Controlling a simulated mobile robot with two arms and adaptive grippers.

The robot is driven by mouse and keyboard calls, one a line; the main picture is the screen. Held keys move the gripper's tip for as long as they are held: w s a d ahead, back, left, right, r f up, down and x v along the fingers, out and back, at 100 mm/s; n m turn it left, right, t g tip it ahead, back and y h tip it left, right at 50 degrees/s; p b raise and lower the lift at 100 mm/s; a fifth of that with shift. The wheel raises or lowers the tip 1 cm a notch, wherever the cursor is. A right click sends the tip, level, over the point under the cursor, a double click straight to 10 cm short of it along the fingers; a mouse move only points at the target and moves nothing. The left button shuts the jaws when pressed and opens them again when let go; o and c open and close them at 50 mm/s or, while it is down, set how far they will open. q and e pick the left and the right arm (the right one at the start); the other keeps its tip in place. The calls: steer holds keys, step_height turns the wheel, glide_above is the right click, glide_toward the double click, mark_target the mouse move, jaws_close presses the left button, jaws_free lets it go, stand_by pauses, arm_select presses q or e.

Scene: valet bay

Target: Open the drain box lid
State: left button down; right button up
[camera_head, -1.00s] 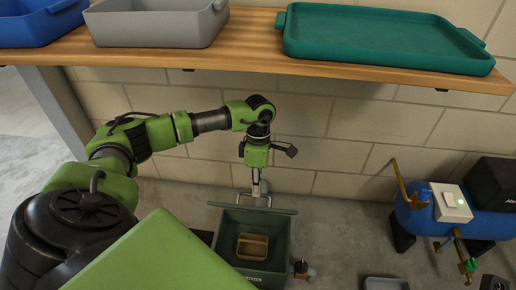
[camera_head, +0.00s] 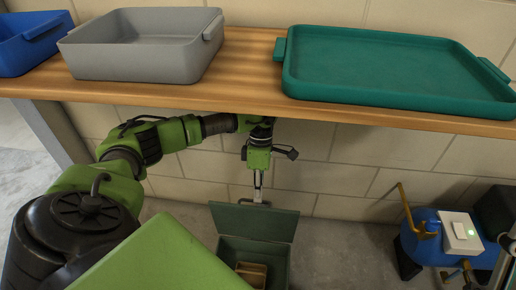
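The drain box (camera_head: 280,262) is a dark green bin on the floor below the shelf, and the bottom of the view cuts it off. Its lid (camera_head: 253,222) stands up at the back edge, its broad inner face toward me. My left gripper (camera_head: 258,190) points down from under the shelf. Its narrow fingers are close together at the small handle on the lid's top edge and appear closed on it. A brown block-like item (camera_head: 251,270) lies inside the box. A dark piece at the far right edge may be my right gripper; its fingers cannot be made out.
A wooden shelf (camera_head: 240,95) spans the view above my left forearm. It carries a blue bin (camera_head: 30,45), a grey bin (camera_head: 140,50) and a teal tray (camera_head: 400,75). A blue tank (camera_head: 430,250) with brass pipes stands right of the box. Floor shows between them.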

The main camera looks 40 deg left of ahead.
arm_select(q)
steer(key=c, duration=2.7)
jaws_free()
steer(key=shift+s+d+f, duration=0.2)
steer(key=shift+s+f, duration=0.1)
steer(key=shift+f, duration=0.2)
steer(key=shift+s+d+f, duration=0.2)
steer(key=shift+s+f, duration=0.05)
steer(key=shift+f, duration=0.2)
steer(key=shift+c, duration=0.2)
steer(key=o, duration=0.6)
steer(key=shift+o, duration=0.3)
steer(key=shift+f, duration=0.1)
steer(key=shift+o, duration=0.9)
steer(key=shift+a, duration=0.1)
steer(key=shift+w+a+r, duration=0.1)
steer(key=shift+w+r, duration=0.15)
steer(key=shift+r, duration=0.25)
steer(key=shift+c, duration=1.3)
steer(key=v, duration=1.2)
